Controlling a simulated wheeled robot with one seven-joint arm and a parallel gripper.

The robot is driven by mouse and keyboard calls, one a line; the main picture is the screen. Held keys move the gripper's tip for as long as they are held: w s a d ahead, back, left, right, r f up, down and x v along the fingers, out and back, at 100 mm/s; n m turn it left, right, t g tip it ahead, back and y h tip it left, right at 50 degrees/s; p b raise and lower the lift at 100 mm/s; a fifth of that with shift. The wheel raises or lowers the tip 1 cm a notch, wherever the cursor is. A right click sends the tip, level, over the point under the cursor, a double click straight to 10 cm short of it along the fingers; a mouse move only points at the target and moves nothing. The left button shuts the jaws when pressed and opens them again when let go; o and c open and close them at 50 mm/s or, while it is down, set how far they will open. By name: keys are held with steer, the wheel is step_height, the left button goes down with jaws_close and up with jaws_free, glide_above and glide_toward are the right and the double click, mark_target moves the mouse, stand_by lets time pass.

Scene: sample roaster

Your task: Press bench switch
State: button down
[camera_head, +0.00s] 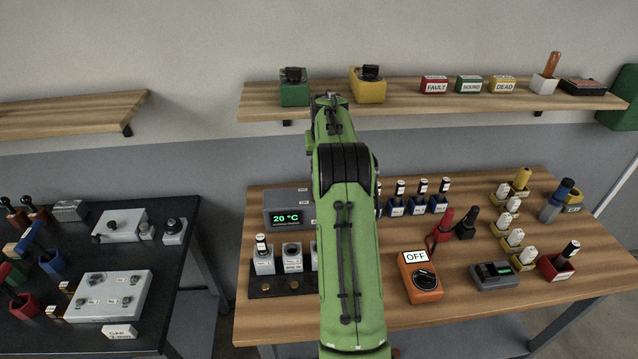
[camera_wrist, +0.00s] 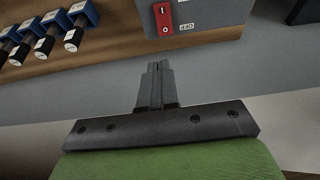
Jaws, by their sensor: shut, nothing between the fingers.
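The bench switch (camera_wrist: 163,17) is a red rocker marked I and O, set in the face of a grey box (camera_wrist: 212,14) at the top of the wrist view. A small label beside it, upside down here, reads OFF. My gripper (camera_wrist: 158,66) is shut and empty. Its fingertips show below the switch in the picture, apart from it, with a gap between. In the head view the grey box (camera_head: 289,196) with a green 20 °C display stands on the wooden bench (camera_head: 460,310), left of my green arm. My arm hides part of it, and I cannot make out the switch or the fingertips there.
Blue holders (camera_wrist: 47,22) with dark, white-ended pieces stand near the box. An orange OFF unit (camera_head: 420,278), red and black pieces (camera_head: 440,228) and white plugs (camera_head: 513,236) crowd the bench's right. A wooden shelf (camera_head: 420,100) runs above. A black table (camera_head: 90,338) stands left.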

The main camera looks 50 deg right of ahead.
steer(key=p+x, duration=0.1)
steer(key=x, duration=1.1)
steer(key=shift+s+a+f+p, duration=0.1)
steer(key=shift+s+a+p, duration=0.1)
steer(key=shift+p, duration=0.15)
steer(key=shift+w+d+f, duration=0.1)
steer(key=shift+f, duration=0.55)
